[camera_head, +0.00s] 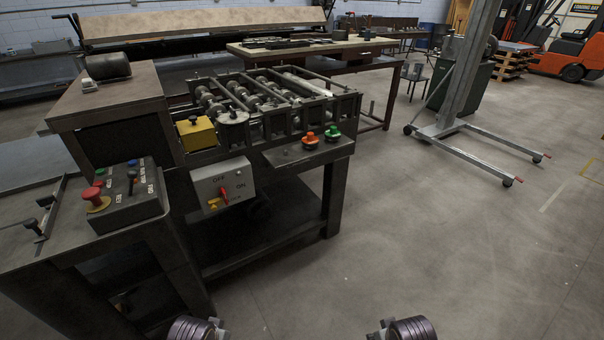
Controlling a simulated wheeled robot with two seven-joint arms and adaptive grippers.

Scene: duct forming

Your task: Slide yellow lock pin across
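A grey switch box (223,182) marked OFF and ON is fixed to the front of the roll-forming machine (245,115). A red switch handle (225,195) is on its face. The small yellow lock pin (213,204) is at the box's lower left, just below and left of the red handle. Its exact position across the switch is too small to tell. Two ridged, dark purple parts of my arms show at the bottom edge, well below and apart from the box. No gripper fingers are visible.
A control box with a red stop button (97,198) stands on the left bench. A yellow block (196,133) sits on the machine, with orange (310,139) and green (333,132) knobs on its front shelf. The floor right of the machine is clear up to a wheeled lift (466,135).

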